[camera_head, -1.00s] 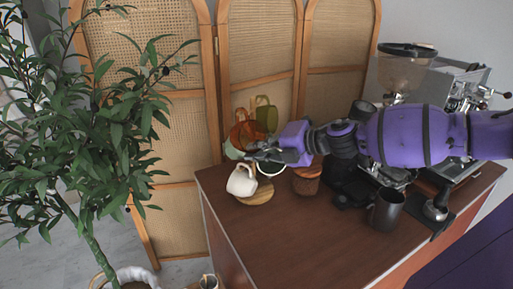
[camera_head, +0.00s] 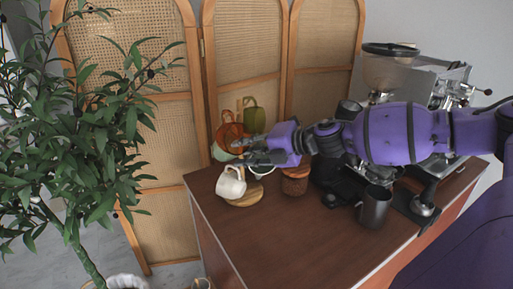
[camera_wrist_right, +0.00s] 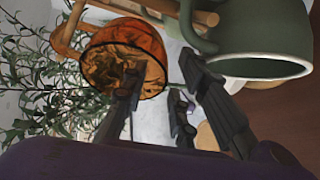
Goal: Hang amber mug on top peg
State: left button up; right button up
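The amber mug (camera_head: 229,137) is translucent orange and hangs near the top of the wooden mug stand at the back-left corner of the cart. In the right wrist view the amber mug (camera_wrist_right: 125,58) shows its open mouth, with wooden pegs (camera_wrist_right: 150,9) above it. My right gripper (camera_head: 238,152) is beside the mug. Its fingers (camera_wrist_right: 160,80) are apart with nothing visibly clamped between them. One finger overlaps the mug's rim in the wrist view; I cannot tell whether they touch. My left gripper is not in view.
A green mug (camera_wrist_right: 265,40) is close to the right finger. A brown canister (camera_head: 295,181) and steel pitcher (camera_head: 374,207) stand rightward. The cart's front-left top is clear.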

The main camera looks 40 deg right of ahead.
jog(key=shift+s+d+r, duration=0.1)
jog(key=shift+s+d, duration=0.3)
jog(key=shift+s, duration=0.2)
jog(key=v, duration=1)
jog(key=shift+s+r, duration=0.2)
jog(key=shift+r, duration=0.1)
dwell(0.4)
